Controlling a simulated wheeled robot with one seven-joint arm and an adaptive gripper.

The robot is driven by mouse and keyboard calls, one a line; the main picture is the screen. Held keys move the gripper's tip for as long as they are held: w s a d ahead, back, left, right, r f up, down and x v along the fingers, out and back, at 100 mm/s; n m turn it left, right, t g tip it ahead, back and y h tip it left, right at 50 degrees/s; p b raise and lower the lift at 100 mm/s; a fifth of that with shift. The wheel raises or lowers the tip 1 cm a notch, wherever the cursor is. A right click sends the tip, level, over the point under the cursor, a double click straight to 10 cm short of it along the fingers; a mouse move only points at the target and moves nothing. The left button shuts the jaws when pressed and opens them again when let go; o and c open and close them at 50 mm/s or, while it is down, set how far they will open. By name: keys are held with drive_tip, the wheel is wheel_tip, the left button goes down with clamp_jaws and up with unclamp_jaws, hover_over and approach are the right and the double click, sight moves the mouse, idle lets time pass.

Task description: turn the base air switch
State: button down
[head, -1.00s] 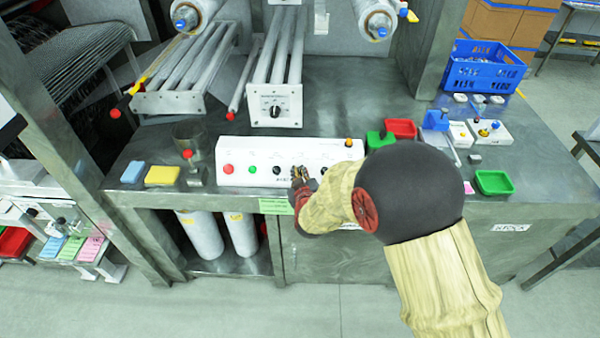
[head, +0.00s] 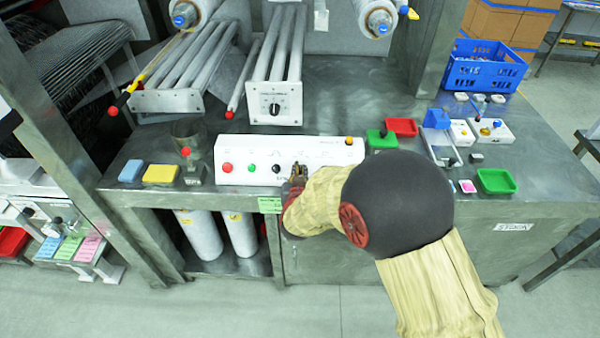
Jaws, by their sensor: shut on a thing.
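A white control box (head: 250,150) stands on the metal bench. Its front carries a red button (head: 227,168), a green button (head: 252,168) and a black knob (head: 277,168) in a row. My gripper (head: 298,172) is at the front of the box, just right of the black knob. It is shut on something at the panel. The held part is hidden behind the fingers, so I cannot tell how it is turned. My wrist and forearm cover the right part of the box's front. Small marks on the panel are too blurred to read.
A roller unit with a dial plate (head: 274,104) stands behind the box. Yellow (head: 161,173) and blue (head: 131,171) pads lie at the left. Green (head: 496,181) and red (head: 402,127) trays and a blue crate (head: 487,66) are at the right.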

drive_tip(key=m+h, duration=0.1)
drive_tip(key=m, duration=0.2)
drive_tip(key=m+h, duration=0.1)
drive_tip(key=m, duration=0.2)
drive_tip(key=shift+r+m, duration=0.1)
drive_tip(key=shift+m, duration=0.6)
drive_tip(key=c, duration=2)
unclamp_jaws()
drive_tip(key=shift+d, duration=0.1)
drive_tip(key=shift+o, duration=0.4)
drive_tip(key=shift+g, duration=0.3)
drive_tip(key=v, duration=1.1)
drive_tip(key=shift+s+a, duration=0.2)
drive_tip(key=shift+s, duration=0.2)
